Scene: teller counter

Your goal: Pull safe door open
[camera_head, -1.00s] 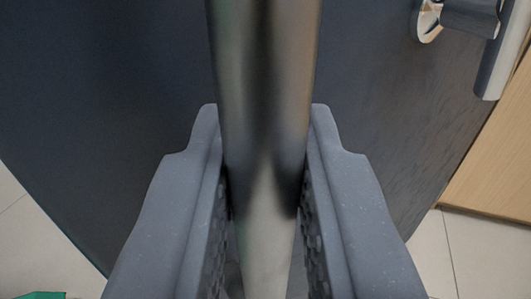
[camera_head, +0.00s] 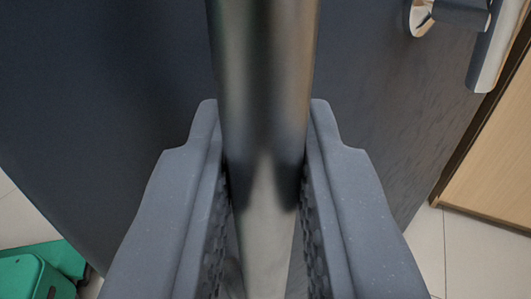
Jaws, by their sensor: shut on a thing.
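The safe door (camera_head: 110,90) is a dark blue-grey panel that fills most of the view behind my gripper. A shiny metal bar handle (camera_head: 265,80) stands upright in the middle of the picture. My gripper (camera_head: 265,165) is shut on this bar, with one grey finger on each side of it. A second metal fitting, a lever with a round base (camera_head: 450,15), shows on the door at the upper right. The inside of the safe is not in view.
A light wooden panel (camera_head: 495,150) stands at the right, beside the door. Pale floor tiles (camera_head: 470,255) show below it. A green box-like object (camera_head: 35,272) is on the floor at the lower left, near the door's lower edge.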

